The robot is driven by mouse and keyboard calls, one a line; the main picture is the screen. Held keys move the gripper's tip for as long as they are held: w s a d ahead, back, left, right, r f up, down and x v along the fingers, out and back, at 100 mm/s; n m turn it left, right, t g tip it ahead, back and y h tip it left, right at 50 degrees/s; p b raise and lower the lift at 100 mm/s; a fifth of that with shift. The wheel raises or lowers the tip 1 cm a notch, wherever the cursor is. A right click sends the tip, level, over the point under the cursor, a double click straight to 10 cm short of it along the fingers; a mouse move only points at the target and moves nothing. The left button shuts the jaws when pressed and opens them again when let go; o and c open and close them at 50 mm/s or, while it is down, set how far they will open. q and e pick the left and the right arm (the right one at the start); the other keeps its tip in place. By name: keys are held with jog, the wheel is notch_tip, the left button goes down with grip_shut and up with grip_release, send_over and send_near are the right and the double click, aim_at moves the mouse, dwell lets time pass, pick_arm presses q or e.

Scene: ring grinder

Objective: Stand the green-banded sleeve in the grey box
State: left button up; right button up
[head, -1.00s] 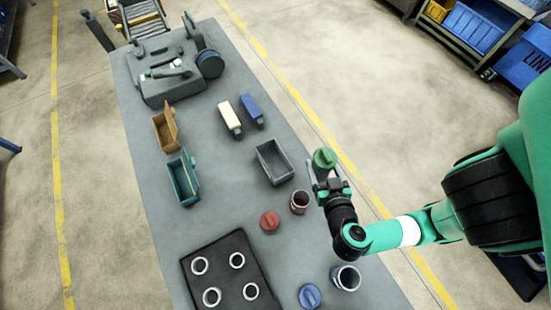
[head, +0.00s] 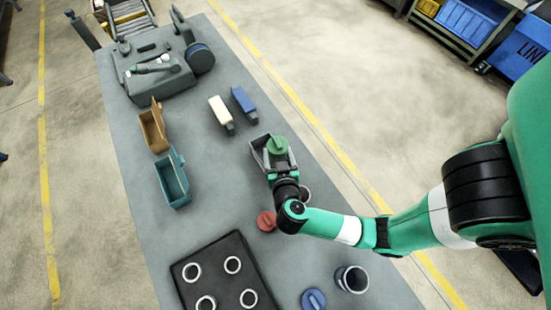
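My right gripper (head: 279,164) is over the grey box (head: 256,152), seen from above in the head view. It is shut on a green-topped piece (head: 277,146), whose round green top has a raised grip. The piece appears upright over or inside the box opening. Its lower part, and any sleeve body with a green band, is hidden, so I cannot tell whether it touches the box floor. The gripper covers the box's near end. My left gripper is not in view.
A sleeve (head: 306,193) is partly hidden by my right wrist, beside a red cap (head: 266,221). Another sleeve (head: 352,279) stands near a blue cap (head: 314,299). A black block with white rings (head: 184,292), a teal bin (head: 173,180) and a brown bin (head: 153,128) stand left.

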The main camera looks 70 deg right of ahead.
aim_at(275, 161)
jog(key=f+b, duration=0.1)
jog(key=f, duration=0.1)
jog(key=w+f+b, duration=0.1)
jog(key=f+b, duration=0.1)
jog(key=shift+s+r, duration=0.1)
jog(key=shift+s, duration=0.05)
jog(key=shift+f+p, duration=0.45)
jog(key=shift+f, duration=0.1)
jog(key=shift+f, duration=0.1)
jog(key=o, duration=1)
jog(key=shift+f, duration=0.15)
jog(key=shift+d, duration=0.1)
